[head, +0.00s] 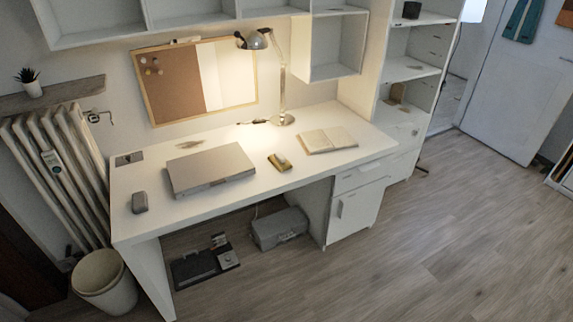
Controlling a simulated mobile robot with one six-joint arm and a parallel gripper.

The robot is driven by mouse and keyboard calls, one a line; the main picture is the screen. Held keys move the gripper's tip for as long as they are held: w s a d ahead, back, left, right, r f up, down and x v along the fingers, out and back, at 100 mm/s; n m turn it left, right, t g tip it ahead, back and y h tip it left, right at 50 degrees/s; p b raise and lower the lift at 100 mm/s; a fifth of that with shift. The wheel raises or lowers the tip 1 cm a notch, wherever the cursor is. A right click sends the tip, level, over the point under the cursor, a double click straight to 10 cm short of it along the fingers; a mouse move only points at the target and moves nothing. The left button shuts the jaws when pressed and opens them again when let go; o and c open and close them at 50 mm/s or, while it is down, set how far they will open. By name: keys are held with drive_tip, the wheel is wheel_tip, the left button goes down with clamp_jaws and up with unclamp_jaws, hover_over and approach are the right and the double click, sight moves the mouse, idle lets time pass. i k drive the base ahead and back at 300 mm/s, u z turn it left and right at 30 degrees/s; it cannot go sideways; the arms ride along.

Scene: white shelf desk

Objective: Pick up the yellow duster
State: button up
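A small yellow object (276,165), which looks like the duster, lies on the white desk (235,198) near the middle of its top. A small pale part shows on its upper side. My gripper is not in view.
A lit desk lamp (283,85) stands behind the duster. A small dark grey object (139,202) lies at the desk's left. Shelves (338,45) hang above the back. A bin (103,281) and radiator (62,170) stand at left. The wooden floor (440,240) is clear at right.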

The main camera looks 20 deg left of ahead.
sight(281, 163)
drive_tip(key=z, duration=1.65)
drive_tip(key=k, duration=0.15)
drive_tip(key=u, duration=3.85)
drive_tip(key=i, duration=0.95)
drive_tip(key=u, duration=0.1)
drive_tip(key=k, duration=0.35)
drive_tip(key=u, duration=0.05)
